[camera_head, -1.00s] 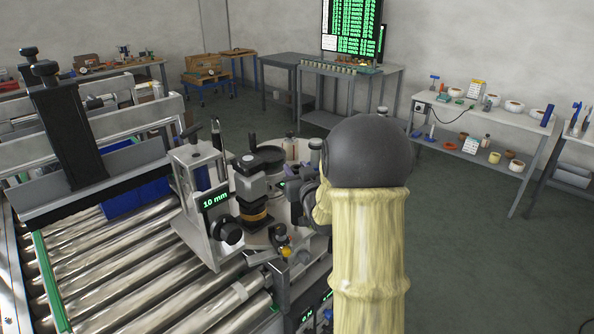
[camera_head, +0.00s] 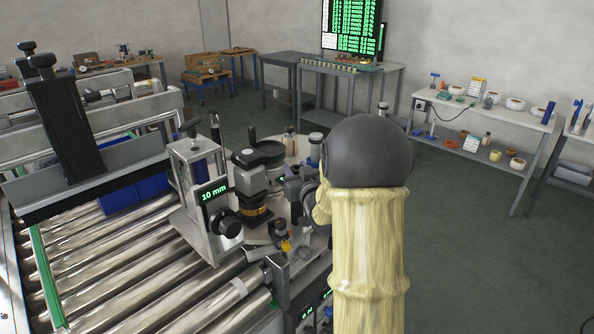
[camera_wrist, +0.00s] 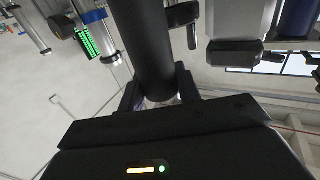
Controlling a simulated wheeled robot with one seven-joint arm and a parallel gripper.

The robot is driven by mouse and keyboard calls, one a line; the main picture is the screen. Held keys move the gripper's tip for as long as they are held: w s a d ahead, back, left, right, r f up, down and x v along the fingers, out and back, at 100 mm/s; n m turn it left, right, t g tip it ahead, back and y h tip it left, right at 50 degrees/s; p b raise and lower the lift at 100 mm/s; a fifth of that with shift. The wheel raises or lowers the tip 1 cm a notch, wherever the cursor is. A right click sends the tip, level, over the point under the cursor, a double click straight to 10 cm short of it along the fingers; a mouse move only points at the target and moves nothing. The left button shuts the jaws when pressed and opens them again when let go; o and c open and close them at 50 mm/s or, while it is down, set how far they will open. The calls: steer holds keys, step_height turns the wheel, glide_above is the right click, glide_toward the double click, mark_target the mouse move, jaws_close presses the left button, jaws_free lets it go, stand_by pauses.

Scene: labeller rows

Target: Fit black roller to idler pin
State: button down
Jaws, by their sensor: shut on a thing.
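The black roller (camera_wrist: 148,40) is a smooth dark cylinder in the wrist view. My gripper (camera_wrist: 160,92) is shut on it, with one finger on each side near its lower end in the picture. The roller extends from the fingers to the top edge of the view. In the head view, my arm and its dark round joint hide most of the gripper, which is beside the labelling machine (camera_head: 204,212). I cannot single out the idler pin for certain among the machine's posts and knobs.
The shiny roller conveyor (camera_head: 110,270) runs along the left and front. A black column (camera_head: 68,120) stands over it. A bench with a monitor (camera_head: 350,28) and a shelf table (camera_head: 470,115) stand behind. The floor at right is clear.

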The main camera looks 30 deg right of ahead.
steer(key=shift+f+b, duration=0.5)
steer(key=shift+f, duration=0.05)
steer(key=c, duration=0.9)
jaws_free()
steer(key=s+a+b, duration=0.2)
steer(key=s+b, duration=0.7)
steer(key=s, duration=0.8)
steer(key=shift+s+a, duration=0.15)
steer(key=shift+f, duration=0.1)
